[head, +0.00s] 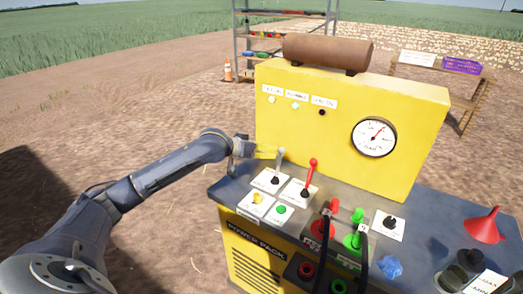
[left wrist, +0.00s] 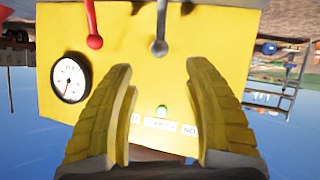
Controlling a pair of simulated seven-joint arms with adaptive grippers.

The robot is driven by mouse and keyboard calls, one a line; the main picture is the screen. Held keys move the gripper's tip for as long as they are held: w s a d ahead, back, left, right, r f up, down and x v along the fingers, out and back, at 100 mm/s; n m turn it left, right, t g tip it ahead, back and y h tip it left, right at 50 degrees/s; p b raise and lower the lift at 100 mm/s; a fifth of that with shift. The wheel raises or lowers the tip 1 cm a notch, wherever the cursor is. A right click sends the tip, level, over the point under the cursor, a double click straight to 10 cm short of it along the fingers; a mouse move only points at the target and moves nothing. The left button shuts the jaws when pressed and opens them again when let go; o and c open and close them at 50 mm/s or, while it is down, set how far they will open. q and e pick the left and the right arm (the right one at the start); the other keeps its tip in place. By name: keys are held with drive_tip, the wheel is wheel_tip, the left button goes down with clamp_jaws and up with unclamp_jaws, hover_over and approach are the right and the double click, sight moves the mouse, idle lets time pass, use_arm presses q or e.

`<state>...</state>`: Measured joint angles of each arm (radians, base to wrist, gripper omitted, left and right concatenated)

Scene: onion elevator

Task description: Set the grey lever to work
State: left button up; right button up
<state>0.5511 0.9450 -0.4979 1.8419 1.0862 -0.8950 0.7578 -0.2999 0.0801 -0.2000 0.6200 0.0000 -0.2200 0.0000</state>
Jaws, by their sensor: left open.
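The grey lever (head: 281,160) stands on a white plate at the left of the power pack's top, its handle pointing up. In the left wrist view the grey lever (left wrist: 160,32) hangs down from the top, as that picture is upside down. My left gripper (head: 266,152) is just left of the lever's knob, with yellow fingers. In its own view the left gripper (left wrist: 160,78) is open, with the lever's knob in line with the gap. Nothing is held, and contact cannot be told. My right gripper is not in view.
A red lever (head: 312,172) stands close right of the grey one. Behind is the yellow panel (head: 350,165) with a gauge (head: 374,137). A yellow knob (head: 257,198) and a green button (head: 282,210) are in front. Green and red couplings, black hoses and a red funnel (head: 485,226) lie right.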

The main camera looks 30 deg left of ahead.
use_arm(q)
drive_tip(key=shift+s+a+r, duration=0.15)
drive_tip(key=shift+s+r, duration=0.15)
drive_tip(key=shift+s, duration=0.3)
